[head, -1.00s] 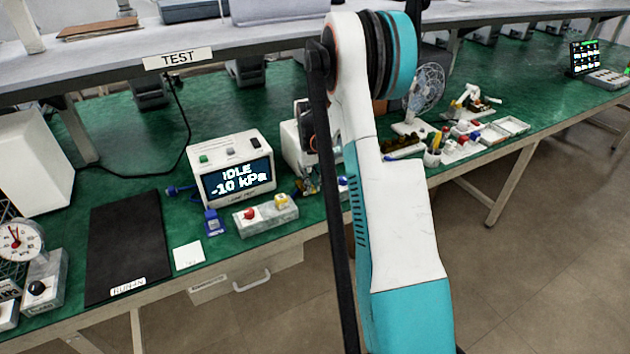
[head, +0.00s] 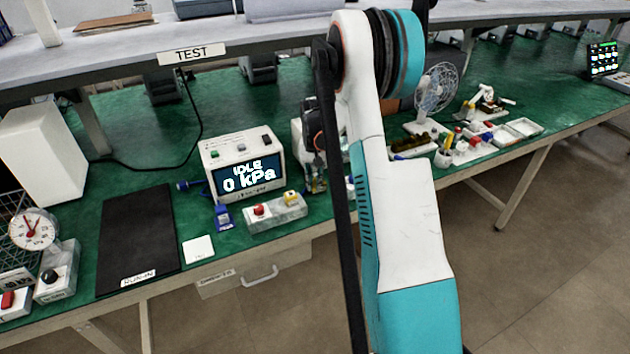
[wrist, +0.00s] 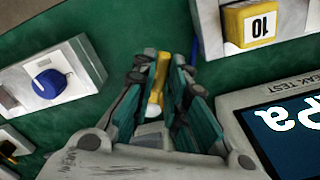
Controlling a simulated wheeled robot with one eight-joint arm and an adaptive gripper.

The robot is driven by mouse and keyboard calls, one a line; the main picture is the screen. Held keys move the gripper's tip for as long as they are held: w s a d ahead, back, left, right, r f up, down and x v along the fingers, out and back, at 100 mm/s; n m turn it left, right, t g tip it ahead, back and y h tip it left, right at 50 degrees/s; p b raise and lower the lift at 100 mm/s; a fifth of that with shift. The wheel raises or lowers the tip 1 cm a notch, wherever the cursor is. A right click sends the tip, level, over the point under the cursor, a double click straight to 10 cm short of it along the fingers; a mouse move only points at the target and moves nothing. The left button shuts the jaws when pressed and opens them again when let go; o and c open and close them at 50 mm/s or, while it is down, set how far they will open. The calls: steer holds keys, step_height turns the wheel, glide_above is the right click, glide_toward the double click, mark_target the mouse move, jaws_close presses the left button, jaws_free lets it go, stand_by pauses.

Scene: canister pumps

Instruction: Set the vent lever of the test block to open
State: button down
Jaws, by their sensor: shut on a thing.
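My gripper (wrist: 161,62) is shut on a narrow yellow piece (wrist: 160,78) in the wrist view, which looks like the vent lever. Its pale lower end shows between the teal fingers. The block it belongs to is mostly hidden by the gripper, and the lever's marks cannot be read. In the head view my gripper (head: 316,184) is small, just right of the leak tester (head: 241,163), and partly behind my arm. The tester's screen reads IDLE, 0 kPa.
In the wrist view a grey block with a blue knob (wrist: 49,83) is on the left, and a yellow cube marked 10 (wrist: 251,23) is at upper right. A black mat (head: 137,240) lies left of the tester. A fan (head: 433,92) stands farther right.

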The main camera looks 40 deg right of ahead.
mark_target(314, 184)
steer(key=c, duration=1.6)
jaws_free()
step_height(314, 184, up, 12)
